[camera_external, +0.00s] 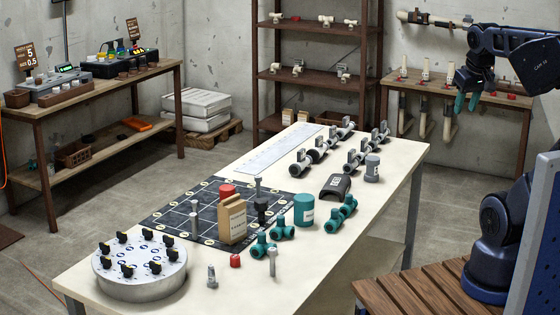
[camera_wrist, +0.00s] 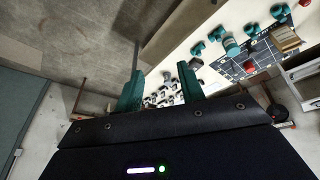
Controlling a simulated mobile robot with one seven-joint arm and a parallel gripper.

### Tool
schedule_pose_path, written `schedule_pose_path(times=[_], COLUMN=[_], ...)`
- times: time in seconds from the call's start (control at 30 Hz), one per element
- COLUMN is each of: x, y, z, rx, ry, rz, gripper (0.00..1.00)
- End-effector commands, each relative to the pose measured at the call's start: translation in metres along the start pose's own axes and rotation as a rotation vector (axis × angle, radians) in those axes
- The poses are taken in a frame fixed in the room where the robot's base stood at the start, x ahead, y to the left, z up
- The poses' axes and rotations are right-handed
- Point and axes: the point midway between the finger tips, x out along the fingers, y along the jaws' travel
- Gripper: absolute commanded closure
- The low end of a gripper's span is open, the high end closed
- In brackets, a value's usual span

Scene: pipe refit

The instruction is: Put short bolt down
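Several small grey bolt-like pieces stand upright on the long white table in the external view. A short one (camera_external: 211,277) is near the front edge, right of the round grey disc, and a taller one (camera_external: 272,262) is beside the teal fittings. Another slim grey piece (camera_external: 194,224) stands on the dark gridded mat (camera_external: 160,220). I cannot tell for certain which is the short bolt. My gripper (camera_external: 467,102) is raised at the upper right, well away from these pieces. In the wrist view, my gripper's (camera_wrist: 159,72) teal fingers are apart, with nothing seen held between them.
The table (camera_external: 375,215) also holds a round disc with black knobs (camera_external: 140,268), a brown paper bag (camera_external: 233,220), a teal can (camera_external: 304,210) and several pipe fittings. A wall bench (camera_external: 500,96) with hanging pipes is behind my gripper. The table's front right is clear.

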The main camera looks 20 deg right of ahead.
Motion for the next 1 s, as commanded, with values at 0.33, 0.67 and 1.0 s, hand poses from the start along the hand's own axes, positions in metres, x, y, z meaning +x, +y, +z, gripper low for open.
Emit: schedule_pose_path(times=[0.33,0.67,1.0], x=[0.013,0.025,0.030], y=[-0.018,-0.056,-0.125], z=[-0.023,-0.062,-0.104], rx=[-0.357,-0.850,-1.339], ry=[-0.125,-0.261,-0.354], rz=[0.098,0.265,0.484], gripper=[0.61,0.61,0.61])
